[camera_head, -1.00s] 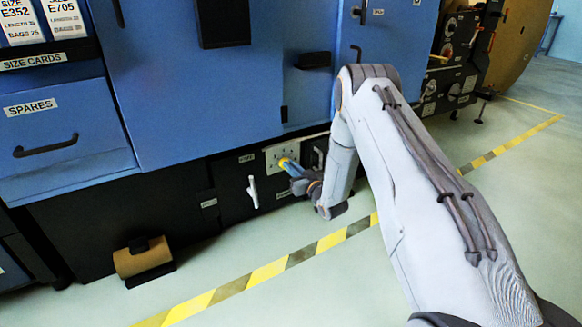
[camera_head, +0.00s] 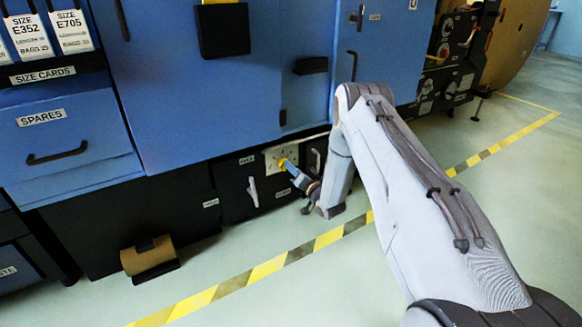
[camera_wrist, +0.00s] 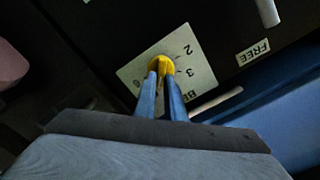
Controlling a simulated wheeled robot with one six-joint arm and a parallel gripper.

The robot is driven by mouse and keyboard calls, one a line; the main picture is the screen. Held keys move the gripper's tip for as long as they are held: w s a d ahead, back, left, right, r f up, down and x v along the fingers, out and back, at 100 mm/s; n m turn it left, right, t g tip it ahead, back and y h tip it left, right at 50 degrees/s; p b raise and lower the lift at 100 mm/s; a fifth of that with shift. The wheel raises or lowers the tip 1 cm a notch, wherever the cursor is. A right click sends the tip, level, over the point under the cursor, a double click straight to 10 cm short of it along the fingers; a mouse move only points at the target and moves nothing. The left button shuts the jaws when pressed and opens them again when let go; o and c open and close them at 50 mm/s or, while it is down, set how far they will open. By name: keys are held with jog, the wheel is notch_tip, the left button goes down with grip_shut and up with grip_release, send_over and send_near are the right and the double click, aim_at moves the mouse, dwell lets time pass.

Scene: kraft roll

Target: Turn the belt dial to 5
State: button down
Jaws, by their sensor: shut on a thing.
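The belt dial (camera_head: 284,162) is a yellow knob on a pale plate (camera_head: 271,157) low on the dark base of the blue machine. In the wrist view the yellow dial (camera_wrist: 160,64) sits on the plate (camera_wrist: 196,72), where the numbers 2 and 3 and part of the lettering "BE" show upside down. My gripper (camera_head: 290,167) reaches it from the right. Its two blue fingers (camera_wrist: 161,76) are shut on the dial. The fingers hide part of the dial and plate, and I cannot read which number it points to.
A white lever handle (camera_head: 253,191) is left of the dial plate. A label reading "FREE" (camera_wrist: 253,52) is near the plate. A brown roll (camera_head: 147,256) sits low at the left. Yellow-black floor tape (camera_head: 265,269) runs across clear floor.

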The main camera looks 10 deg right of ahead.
jog(key=shift+m, duration=0.3)
jog(key=c, duration=1.8)
grip_release()
jog(key=shift+s+d, duration=0.1)
jog(key=p+v, duration=0.3)
jog(key=v, duration=0.4)
jog(key=shift+s+d+p, duration=0.1)
jog(key=shift+s+p, duration=0.2)
